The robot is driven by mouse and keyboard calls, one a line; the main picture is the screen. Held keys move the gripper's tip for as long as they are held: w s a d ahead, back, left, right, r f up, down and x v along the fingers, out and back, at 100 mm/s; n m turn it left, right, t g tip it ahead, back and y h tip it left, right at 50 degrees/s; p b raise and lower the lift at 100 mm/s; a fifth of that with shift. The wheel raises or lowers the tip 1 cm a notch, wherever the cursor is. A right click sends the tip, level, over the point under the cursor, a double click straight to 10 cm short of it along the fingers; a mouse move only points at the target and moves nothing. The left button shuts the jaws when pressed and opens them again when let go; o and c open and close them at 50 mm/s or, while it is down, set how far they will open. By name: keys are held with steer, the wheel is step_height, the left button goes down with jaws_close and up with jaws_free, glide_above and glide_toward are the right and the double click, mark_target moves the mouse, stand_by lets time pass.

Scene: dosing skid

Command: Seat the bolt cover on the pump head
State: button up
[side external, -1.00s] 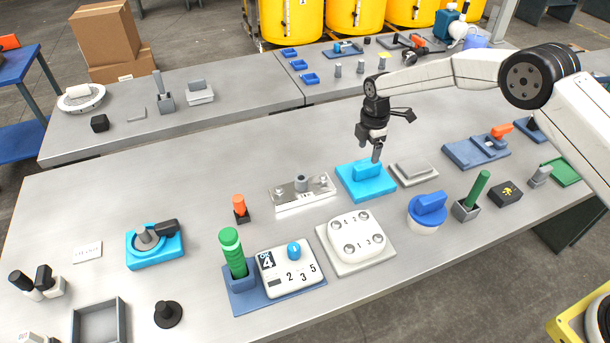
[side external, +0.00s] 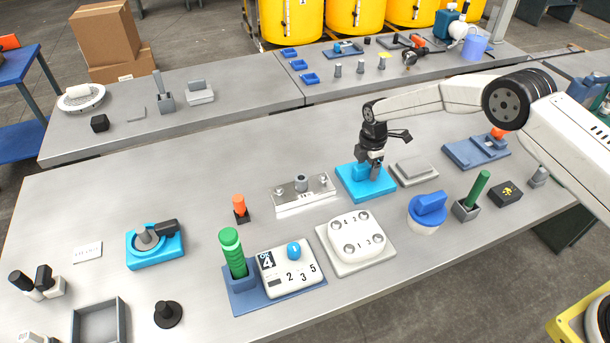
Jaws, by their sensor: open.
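A bright blue slab with a raised grip block (side external: 378,190) lies on the bench at centre right; it looks like the bolt cover. My gripper (side external: 371,170) is down at the grip block, pointing downward and open. Its fingers overlap the block in this view, and I cannot tell whether they touch it. A white rounded block with four numbered bolts (side external: 356,226), likely the pump head, sits on a light grey base in front and slightly left of the slab. Its top is uncovered.
A metal plate with studs (side external: 304,195) is left of the slab. A grey pad (side external: 414,170) is close on its right. A white pot with a blue lid (side external: 428,212) stands right of the numbered block.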

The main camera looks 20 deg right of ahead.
stand_by(0.5)
jaws_close()
steer(key=shift+r, duration=1.65)
steer(key=s+d+r, duration=0.1)
steer(key=s+r, duration=0.8)
steer(key=s, duration=0.5)
steer(key=shift+d+r, duration=0.2)
steer(key=shift+r, duration=0.1)
